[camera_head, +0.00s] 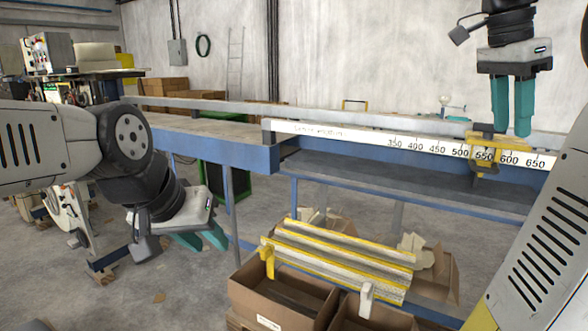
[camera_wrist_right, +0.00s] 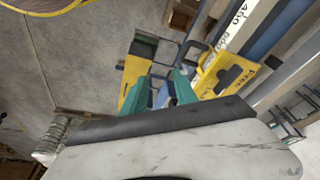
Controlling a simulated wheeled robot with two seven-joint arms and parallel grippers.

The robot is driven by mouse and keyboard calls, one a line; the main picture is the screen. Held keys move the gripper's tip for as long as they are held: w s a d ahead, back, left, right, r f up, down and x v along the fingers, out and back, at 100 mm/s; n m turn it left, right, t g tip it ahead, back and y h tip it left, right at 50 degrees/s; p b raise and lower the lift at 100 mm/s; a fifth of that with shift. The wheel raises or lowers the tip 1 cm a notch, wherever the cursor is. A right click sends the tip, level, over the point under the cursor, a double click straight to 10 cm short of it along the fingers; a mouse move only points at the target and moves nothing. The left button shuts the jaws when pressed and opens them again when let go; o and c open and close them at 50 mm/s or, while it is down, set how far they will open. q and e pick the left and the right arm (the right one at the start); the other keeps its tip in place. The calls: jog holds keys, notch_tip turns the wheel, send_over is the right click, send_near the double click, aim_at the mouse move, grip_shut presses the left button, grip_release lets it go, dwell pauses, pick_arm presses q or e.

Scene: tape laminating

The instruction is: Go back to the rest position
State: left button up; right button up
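My left gripper (camera_head: 202,239) hangs over the floor at the left of the head view, with its teal fingers apart and nothing between them. My right gripper (camera_head: 512,108) points down above the ruler rail at the upper right. Its teal fingers are apart and empty; they also show in the right wrist view (camera_wrist_right: 163,90). The yellow stop (camera_head: 486,143) sits on the white ruler (camera_head: 425,147), close below and left of the right gripper. In the wrist view the yellow stop (camera_wrist_right: 222,75) lies beside the right-hand finger, and I cannot tell whether they touch.
The blue workbench frame (camera_head: 225,148) runs across the middle. Yellow-edged strips (camera_head: 340,255) lie over cardboard boxes (camera_head: 275,302) in front of it. A cluttered table (camera_head: 85,72) stands at the back left. The floor between my left gripper and the boxes looks clear.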

jog(key=s+a+f+n+t+y, duration=0.2)
jog(key=a+f+n+t, duration=0.1)
jog(key=a+f+n, duration=0.6)
jog(key=s+a+f+n+t+y, duration=0.3)
jog(key=a+f+n, duration=0.6)
jog(key=a, duration=0.6)
jog(key=shift+s+f, duration=0.25)
jog(key=shift+f, duration=0.7)
